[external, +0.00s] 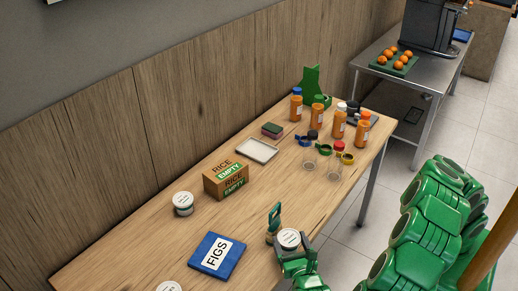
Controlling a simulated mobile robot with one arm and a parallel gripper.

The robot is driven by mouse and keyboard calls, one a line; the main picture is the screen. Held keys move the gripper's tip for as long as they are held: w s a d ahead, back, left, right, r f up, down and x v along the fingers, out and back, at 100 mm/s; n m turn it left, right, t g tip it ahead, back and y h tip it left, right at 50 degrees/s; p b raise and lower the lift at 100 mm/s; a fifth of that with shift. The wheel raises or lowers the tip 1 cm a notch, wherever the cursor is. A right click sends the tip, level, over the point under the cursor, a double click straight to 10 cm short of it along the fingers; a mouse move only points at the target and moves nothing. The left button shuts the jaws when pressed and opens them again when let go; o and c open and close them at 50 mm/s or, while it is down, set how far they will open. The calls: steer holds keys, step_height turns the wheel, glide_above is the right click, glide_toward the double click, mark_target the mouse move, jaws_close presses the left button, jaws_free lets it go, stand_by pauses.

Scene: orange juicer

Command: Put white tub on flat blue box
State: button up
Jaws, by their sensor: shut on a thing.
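A white tub (289,239) with a labelled lid is between the fingers of my gripper (288,236), near the front edge of the table. My gripper is shut on it. I cannot tell whether the tub touches the table. The flat blue box (203,242) has a white FIGS label and lies on the table to the left of my gripper. Its top is bare. A second white tub (183,204) stands behind the blue box. A third one (169,287) is cut off by the bottom edge of the view.
A cardboard RICE box (226,179), a white tray (257,150) and a sponge (272,130) stand farther back on the wooden table (150,245). The table between gripper and blue box is clear.

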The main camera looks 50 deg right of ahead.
steer(key=a, duration=0.1)
steer(key=w+a+r, duration=0.1)
steer(key=a+r, duration=0.1)
steer(key=a, duration=0.1)
steer(key=shift+w+a, duration=0.1)
steer(key=shift+w, duration=0.25)
step_height(320, 180, up, 3)
steer(key=w+a+y, duration=0.1)
steer(key=w+a, duration=0.1)
steer(key=w, duration=0.1)
steer(key=r+n+t+y, duration=0.2)
steer(key=n+t+y, duration=0.2)
steer(key=n+y, duration=0.4)
glide_above(221, 256)
steer(key=y, duration=0.1)
steer(key=shift+m, duration=0.5)
steer(key=shift+a+f, duration=0.1)
steer(key=shift+f, duration=3.85)
steer(key=o, duration=1.1)
steer(key=shift+f, duration=0.1)
